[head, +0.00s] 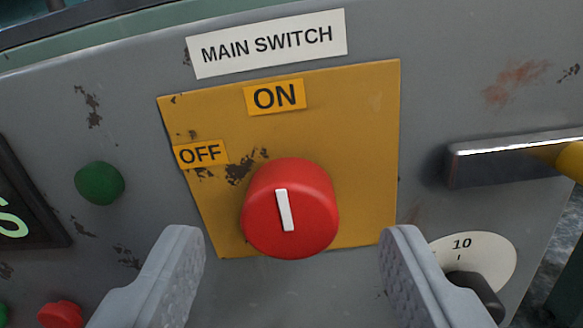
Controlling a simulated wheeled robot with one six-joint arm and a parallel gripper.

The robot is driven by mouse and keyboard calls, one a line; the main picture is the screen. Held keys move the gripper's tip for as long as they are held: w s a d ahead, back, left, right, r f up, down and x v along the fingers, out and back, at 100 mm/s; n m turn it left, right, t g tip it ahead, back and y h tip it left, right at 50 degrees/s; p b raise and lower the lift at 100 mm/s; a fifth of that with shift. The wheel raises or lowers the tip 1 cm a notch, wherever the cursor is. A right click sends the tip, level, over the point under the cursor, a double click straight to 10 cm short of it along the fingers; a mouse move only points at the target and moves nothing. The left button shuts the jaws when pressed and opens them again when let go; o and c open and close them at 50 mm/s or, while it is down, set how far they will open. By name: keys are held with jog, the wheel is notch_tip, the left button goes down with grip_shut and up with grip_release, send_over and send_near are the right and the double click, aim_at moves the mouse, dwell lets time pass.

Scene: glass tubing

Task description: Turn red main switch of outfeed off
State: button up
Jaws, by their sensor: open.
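The red main switch (311,222) is a round knob on a worn yellow plate (360,130) in the head view. Its white pointer bar (284,210) stands nearly upright, leaning slightly left at the top, toward the ON label (275,96). The OFF label (200,153) is at the knob's upper left. A white MAIN SWITCH sign (266,44) is above the plate. My gripper (294,240) is open, with one finger on each side of the knob and a gap on both sides. The fingers appear apart from the knob; how far in front of it they are is hard to tell.
A green button (99,183) and a dark display (22,205) are on the left. A red button (61,314) is at the lower left. A metal lever (510,158) with a yellow end sticks out at right, above a white dial (490,256) with a dark knob.

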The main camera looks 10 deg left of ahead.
aim_at(290, 205)
jog(key=shift+w, duration=1.35)
jog(key=c, duration=1)
